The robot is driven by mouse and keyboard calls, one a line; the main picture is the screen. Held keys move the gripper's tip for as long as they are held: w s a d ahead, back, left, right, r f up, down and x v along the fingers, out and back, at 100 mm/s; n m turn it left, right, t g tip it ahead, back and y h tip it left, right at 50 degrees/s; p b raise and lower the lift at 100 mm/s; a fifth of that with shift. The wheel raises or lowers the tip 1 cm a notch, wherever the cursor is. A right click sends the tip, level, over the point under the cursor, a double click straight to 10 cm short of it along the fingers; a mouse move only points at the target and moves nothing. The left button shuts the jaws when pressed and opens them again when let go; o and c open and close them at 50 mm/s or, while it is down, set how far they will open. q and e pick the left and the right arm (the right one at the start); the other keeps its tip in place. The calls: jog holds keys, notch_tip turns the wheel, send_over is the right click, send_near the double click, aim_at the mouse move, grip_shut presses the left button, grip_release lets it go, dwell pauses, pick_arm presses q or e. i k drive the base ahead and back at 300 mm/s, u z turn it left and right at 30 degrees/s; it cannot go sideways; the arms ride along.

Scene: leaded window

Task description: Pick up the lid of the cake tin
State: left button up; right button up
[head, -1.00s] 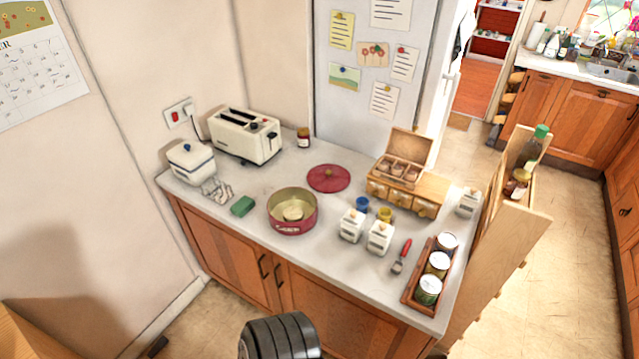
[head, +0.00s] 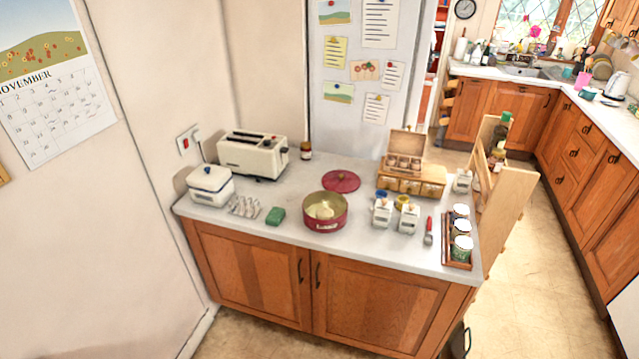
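The cake tin (head: 326,222) is round and dark red with a pale label, and stands uncovered near the middle of the counter. Something pale lies inside it. Its lid (head: 341,182), a flat dark red disc with a small knob, lies on the counter behind the tin, apart from it. Neither of my grippers shows in the head view.
On the counter (head: 270,243) stand a white lidded box (head: 211,187), a toaster (head: 253,156), a green sponge (head: 275,216), white canisters (head: 382,212), a wooden tea box (head: 412,180) and a rack of tins (head: 459,240). Bare counter surrounds the lid's left side.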

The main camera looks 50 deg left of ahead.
aim_at(338, 181)
jog(key=u, duration=1.8)
